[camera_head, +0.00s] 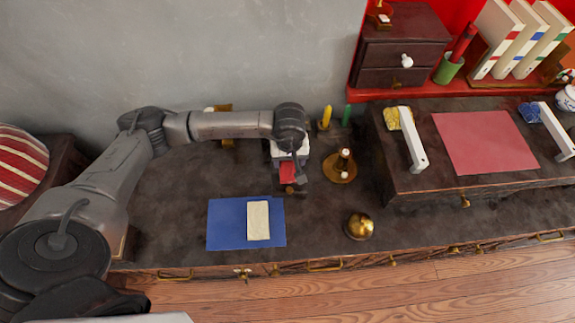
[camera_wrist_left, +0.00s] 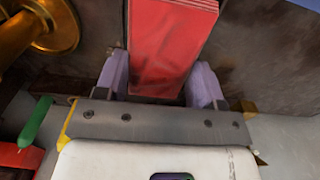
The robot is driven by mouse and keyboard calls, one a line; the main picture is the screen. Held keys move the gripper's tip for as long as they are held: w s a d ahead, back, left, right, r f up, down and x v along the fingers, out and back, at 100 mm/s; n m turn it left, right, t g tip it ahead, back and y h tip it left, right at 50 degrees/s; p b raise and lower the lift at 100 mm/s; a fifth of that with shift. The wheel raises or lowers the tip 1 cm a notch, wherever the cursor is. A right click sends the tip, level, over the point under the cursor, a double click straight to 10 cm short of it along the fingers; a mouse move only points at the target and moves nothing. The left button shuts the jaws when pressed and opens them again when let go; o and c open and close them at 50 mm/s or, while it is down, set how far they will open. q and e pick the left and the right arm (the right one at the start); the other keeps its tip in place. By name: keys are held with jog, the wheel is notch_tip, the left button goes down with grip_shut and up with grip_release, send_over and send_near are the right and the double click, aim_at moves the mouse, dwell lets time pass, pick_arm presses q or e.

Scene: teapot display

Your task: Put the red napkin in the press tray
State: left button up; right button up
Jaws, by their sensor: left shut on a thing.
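The red napkin (camera_head: 288,173) is a small folded stack in my left gripper (camera_head: 287,165), over the dark desk, right of the blue mat. In the left wrist view the red napkin (camera_wrist_left: 172,45) stands between the two pale purple fingers of my left gripper (camera_wrist_left: 160,72), which is shut on it. Whether the napkin touches the desk cannot be told. I cannot identify the press tray with certainty; my arm hides part of the desk. My right gripper is not in view.
A blue mat (camera_head: 228,225) carries a cream folded cloth (camera_head: 258,220). A brass stand (camera_head: 340,168) is close right of the gripper, with a brass bell (camera_head: 359,226) nearer the front. Yellow (camera_head: 326,117) and green candles stand behind. A raised desk section (camera_head: 430,183) lies right.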

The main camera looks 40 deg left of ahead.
aim_at(288, 166)
pick_arm(q)
jog(key=shift+s+a+f, duration=0.1)
jog(key=shift+a+f, duration=0.15)
jog(key=shift+a, duration=0.05)
notch_tip(288, 166, down, 4)
jog(key=shift+r+b, duration=0.25)
jog(key=shift+b, duration=0.35)
jog(key=shift+f, duration=0.25)
jog(key=o, duration=0.6)
jog(key=shift+f, duration=0.1)
